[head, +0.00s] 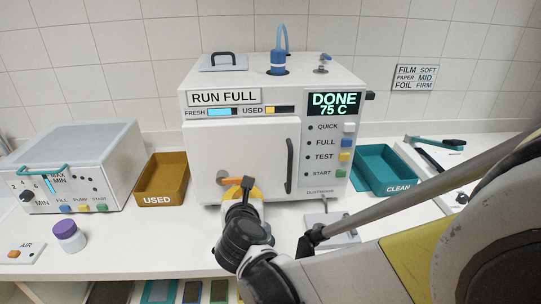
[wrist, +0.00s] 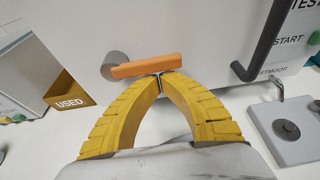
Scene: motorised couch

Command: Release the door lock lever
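The door lock lever is an orange bar (head: 232,181) on a grey round pivot, low on the left of the white door (head: 245,150). In the wrist view the lever (wrist: 148,66) lies nearly level, its right end tilted slightly up. My gripper (wrist: 160,75) has yellow ribbed fingers whose tips meet just below the lever's right half. The tips look closed together with nothing visible between them. I cannot tell whether they touch the lever. In the head view my gripper (head: 247,184) partly covers the lever's right end. The door looks shut.
A black door handle (head: 290,165) stands to the right of the lever. The panel (head: 334,104) reads DONE 75 C. A brown USED bin (head: 162,180) stands left, a teal CLEAN bin (head: 388,170) right. A grey plate with a dark knob (wrist: 290,130) lies right of my gripper.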

